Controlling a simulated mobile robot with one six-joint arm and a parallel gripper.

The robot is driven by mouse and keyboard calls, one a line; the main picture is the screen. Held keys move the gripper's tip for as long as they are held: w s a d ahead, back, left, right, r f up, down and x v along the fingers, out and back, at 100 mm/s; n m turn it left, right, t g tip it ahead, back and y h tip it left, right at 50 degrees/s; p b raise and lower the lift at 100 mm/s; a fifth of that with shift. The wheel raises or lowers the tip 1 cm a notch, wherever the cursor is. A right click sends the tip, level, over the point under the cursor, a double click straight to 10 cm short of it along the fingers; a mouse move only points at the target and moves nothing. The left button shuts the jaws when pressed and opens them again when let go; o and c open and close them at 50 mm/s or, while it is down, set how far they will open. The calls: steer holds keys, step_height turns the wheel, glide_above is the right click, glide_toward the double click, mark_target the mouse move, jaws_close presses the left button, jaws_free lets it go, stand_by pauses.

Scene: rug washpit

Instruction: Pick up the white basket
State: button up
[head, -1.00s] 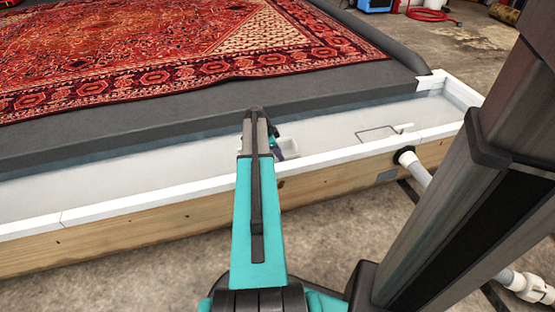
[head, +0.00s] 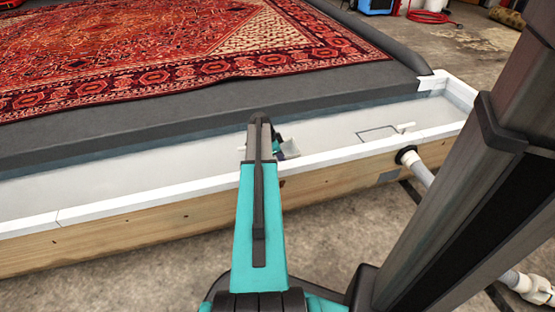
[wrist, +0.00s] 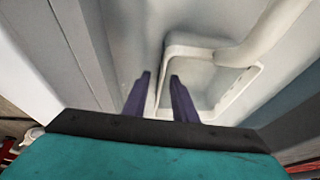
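The white basket (wrist: 212,84) is a small open box with a raised rim, low in the white trough. A small part of the basket (head: 290,148) shows in the head view, beyond the trough's near wall; my arm hides the rest. In the wrist view, my gripper (wrist: 160,82) has two dark purple fingers, apart. The left side wall of the basket shows between them, with one finger outside and the other over the inside. I cannot tell whether either finger touches it. A thick white handle-like piece (wrist: 265,35) rises from the basket's far corner.
The trough (head: 110,177) has a white rim on a wooden front. A red patterned rug (head: 180,50) lies on a grey slope behind it. A white pipe (head: 422,174) joins the wooden front.

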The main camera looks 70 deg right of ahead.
steer(key=shift+x, duration=0.95)
jaws_close()
